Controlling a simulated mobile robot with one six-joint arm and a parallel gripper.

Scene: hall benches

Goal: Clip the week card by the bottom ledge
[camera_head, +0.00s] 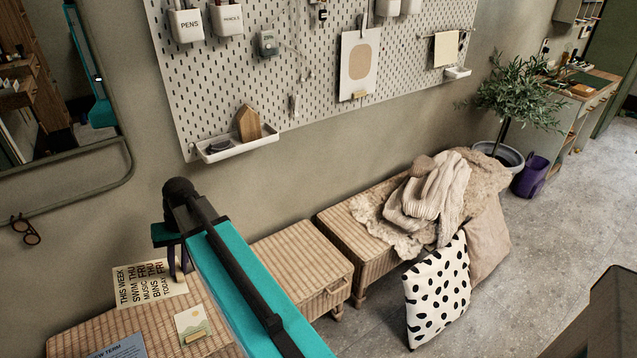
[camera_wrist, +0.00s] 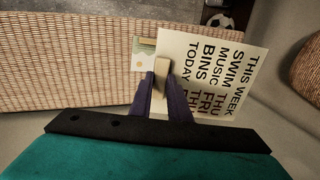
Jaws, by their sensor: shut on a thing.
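In the wrist view my gripper (camera_wrist: 163,82) is shut on a pale block (camera_wrist: 162,70) at that edge of the week card (camera_wrist: 212,60); the fingers hide part of the print. The white bottom ledge (camera_head: 240,151) is on the pegboard (camera_head: 290,60), up and right of my gripper, bearing a wooden house shape and a dark dish. A small slim clip-like piece (camera_head: 293,106) hangs right of it.
A picture sheet (camera_head: 358,62) hangs on the pegboard. A landscape card (camera_head: 193,325) and a blue card (camera_head: 122,347) lie on the wicker bench (camera_head: 75,340). Pens and pencils cups are high on the board.

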